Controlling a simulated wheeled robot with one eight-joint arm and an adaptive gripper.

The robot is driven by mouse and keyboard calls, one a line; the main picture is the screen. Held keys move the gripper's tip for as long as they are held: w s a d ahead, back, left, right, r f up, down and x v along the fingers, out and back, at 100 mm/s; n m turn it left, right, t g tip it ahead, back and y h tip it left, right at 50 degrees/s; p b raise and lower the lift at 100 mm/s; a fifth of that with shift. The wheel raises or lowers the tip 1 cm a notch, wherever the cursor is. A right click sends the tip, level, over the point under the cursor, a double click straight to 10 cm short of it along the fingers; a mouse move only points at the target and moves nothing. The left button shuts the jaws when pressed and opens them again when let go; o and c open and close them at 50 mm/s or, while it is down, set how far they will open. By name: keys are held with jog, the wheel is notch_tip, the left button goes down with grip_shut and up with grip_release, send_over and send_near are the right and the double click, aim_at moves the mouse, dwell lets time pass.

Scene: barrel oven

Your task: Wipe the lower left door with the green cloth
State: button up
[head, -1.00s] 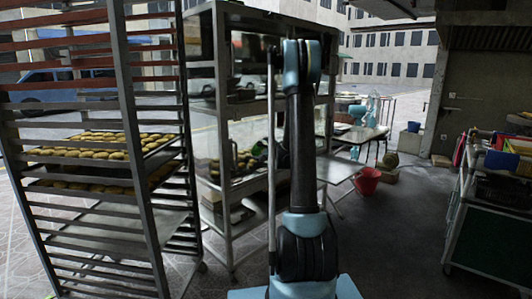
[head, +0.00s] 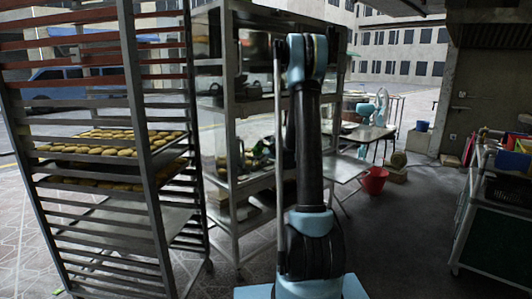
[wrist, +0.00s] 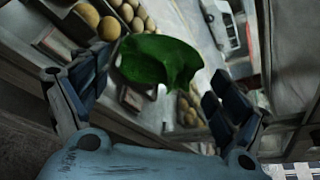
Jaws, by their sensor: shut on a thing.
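The green cloth (wrist: 150,58) is crumpled and shows in the wrist view between the fingers of my gripper (wrist: 160,70). My gripper is shut on it, with dark finger pads on either side. The cloth hides part of what lies beyond it. In the head view my arm stands upright in the middle, and neither the gripper nor the cloth can be made out. No oven door can be made out in either view, so the lower left door is out of sight.
A tall tray rack (head: 140,110) with bread stands close at left. A metal shelf unit (head: 228,130) stands behind my arm. A red bucket (head: 375,181) is on the floor beyond. A cart (head: 490,225) stands at right. The floor between bucket and cart is clear.

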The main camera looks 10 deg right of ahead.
jog(key=shift+s, duration=0.1)
jog(key=shift+s+d, duration=0.85)
jog(key=shift+s, duration=0.35)
jog(key=shift+s+d, duration=0.85)
jog(key=shift+s, duration=0.3)
jog(key=shift+s+d, duration=0.45)
jog(key=shift+s, duration=0.15)
jog(key=shift+s+d, duration=0.4)
jog(key=shift+s, duration=0.2)
